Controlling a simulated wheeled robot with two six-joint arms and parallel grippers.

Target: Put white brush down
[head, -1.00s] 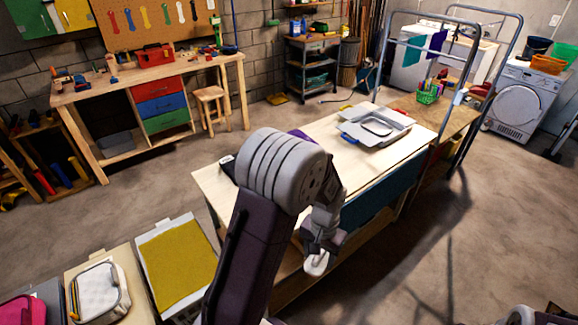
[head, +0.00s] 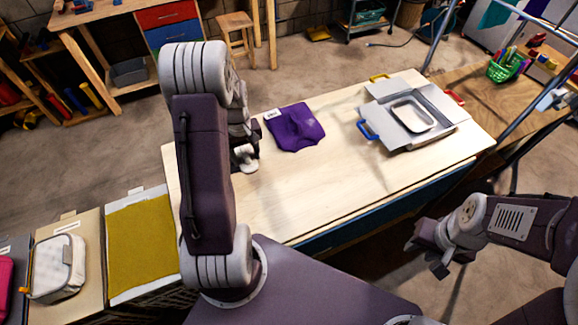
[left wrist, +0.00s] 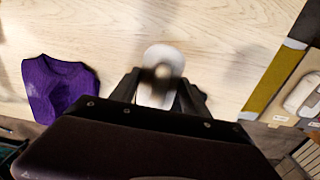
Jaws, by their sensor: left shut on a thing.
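The white brush (head: 247,160) is in my left gripper (head: 242,155), over the left part of the pale wooden tabletop (head: 262,205). In the left wrist view, the brush's round white end (left wrist: 163,58) sticks out beyond the two dark fingers of the left gripper (left wrist: 160,88), which are shut on it. The wood lies behind it; I cannot tell whether the brush touches it. My right gripper (head: 428,256) is over the floor in front of the table, apart from the brush; its finger opening is unclear.
A folded purple cloth (head: 294,127) lies just right of the brush and also shows in the left wrist view (left wrist: 60,88). A grey open case (head: 440,100) stands at the table's right. Boxes with a yellow mat (head: 140,245) stand at lower left. The middle tabletop is clear.

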